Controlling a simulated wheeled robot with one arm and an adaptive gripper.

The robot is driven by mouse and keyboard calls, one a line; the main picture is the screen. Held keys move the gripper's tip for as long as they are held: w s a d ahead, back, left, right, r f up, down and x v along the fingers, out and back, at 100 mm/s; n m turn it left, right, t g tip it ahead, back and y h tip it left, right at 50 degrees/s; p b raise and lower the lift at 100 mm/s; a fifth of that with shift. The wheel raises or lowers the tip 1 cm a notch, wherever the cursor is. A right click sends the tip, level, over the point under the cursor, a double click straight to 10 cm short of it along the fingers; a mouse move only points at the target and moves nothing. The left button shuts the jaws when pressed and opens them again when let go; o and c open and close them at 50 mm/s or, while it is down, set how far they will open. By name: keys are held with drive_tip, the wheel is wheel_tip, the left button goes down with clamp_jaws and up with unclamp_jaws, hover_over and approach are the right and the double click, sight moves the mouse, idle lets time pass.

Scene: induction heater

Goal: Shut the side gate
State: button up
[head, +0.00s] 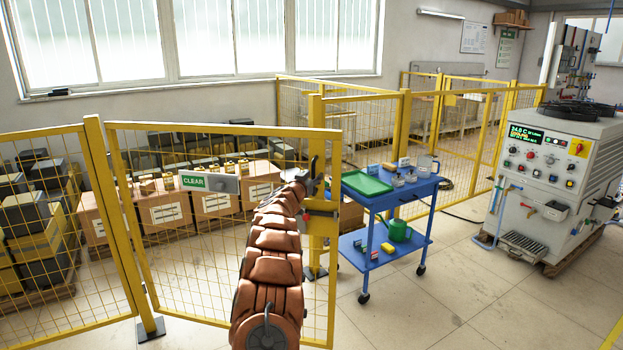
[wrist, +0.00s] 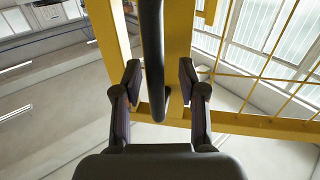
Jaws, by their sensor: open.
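The side gate (head: 222,127) is a yellow-framed mesh panel with a green and white CLEAR sign (head: 194,182). Its right edge overlaps a yellow post (head: 316,110) in the head view, and I cannot tell there how wide any gap is. In the wrist view a gap shows between two yellow uprights. My gripper (head: 312,172) is at the gate's right edge; its jaws are hard to make out there. In the wrist view my gripper (wrist: 158,88) is open, with the dark bar handle (wrist: 152,45) between its fingers, without clear contact. My arm hides part of the gate.
A blue cart (head: 392,195) with a green tray stands right of the gate. A grey control cabinet (head: 550,180) is farther right. Boxes on pallets (head: 165,212) lie behind the gate mesh. Floor in front of the cart (head: 420,315) is clear.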

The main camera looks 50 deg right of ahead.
drive_tip(key=shift+s, duration=0.15)
drive_tip(key=v, duration=1.2)
idle(0.6)
drive_tip(key=shift+c, duration=0.2)
